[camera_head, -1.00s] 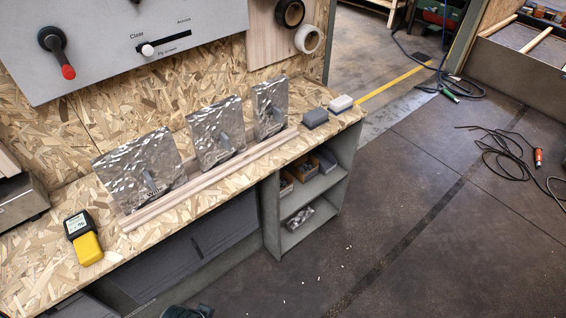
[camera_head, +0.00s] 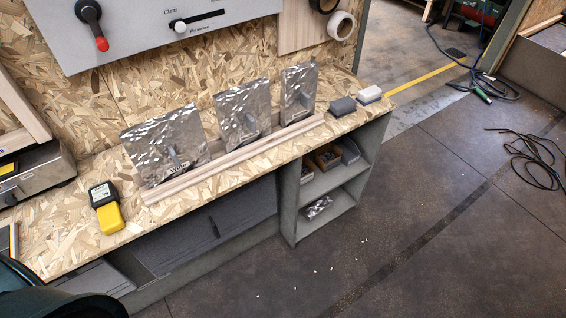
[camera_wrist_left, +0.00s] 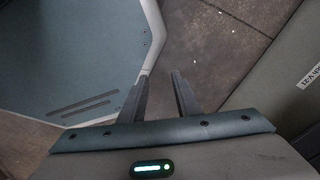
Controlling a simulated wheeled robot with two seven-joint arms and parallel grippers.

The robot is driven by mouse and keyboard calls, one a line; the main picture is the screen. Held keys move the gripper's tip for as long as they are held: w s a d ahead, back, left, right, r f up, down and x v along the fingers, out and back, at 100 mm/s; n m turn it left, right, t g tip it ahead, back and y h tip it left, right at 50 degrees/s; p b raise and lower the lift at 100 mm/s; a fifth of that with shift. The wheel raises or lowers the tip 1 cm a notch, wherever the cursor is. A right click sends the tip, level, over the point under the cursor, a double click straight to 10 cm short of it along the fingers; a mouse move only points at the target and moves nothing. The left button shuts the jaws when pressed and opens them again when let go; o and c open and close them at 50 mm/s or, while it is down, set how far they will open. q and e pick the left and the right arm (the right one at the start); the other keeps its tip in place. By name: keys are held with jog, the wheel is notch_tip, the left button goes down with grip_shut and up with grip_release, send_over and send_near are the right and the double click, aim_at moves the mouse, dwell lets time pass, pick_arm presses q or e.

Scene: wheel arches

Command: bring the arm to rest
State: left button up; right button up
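My left gripper (camera_wrist_left: 161,76) shows in the left wrist view. Its two dark fingers stand apart with nothing between them, above the dark floor and beside a blue-grey panel. In the head view only a dark rounded part, likely of my own arm, shows at the bottom left; no gripper fingers show there. My right gripper is in neither view.
The chipboard workbench (camera_head: 60,232) carries a yellow handheld meter (camera_head: 107,207), several crinkled silver plates (camera_head: 165,146) behind a wooden rail (camera_head: 235,158), and two small blocks (camera_head: 342,106). Shelves (camera_head: 328,180) sit under its right end. The floor (camera_head: 420,230) at right is mostly clear.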

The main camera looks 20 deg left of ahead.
pick_arm(q)
jog(key=s+a+f, duration=0.1)
jog(key=s+f, duration=0.3)
jog(key=s, duration=0.4)
jog(key=shift+a+f+g, duration=0.2)
jog(key=shift+a+g, duration=0.1)
dwell(0.6)
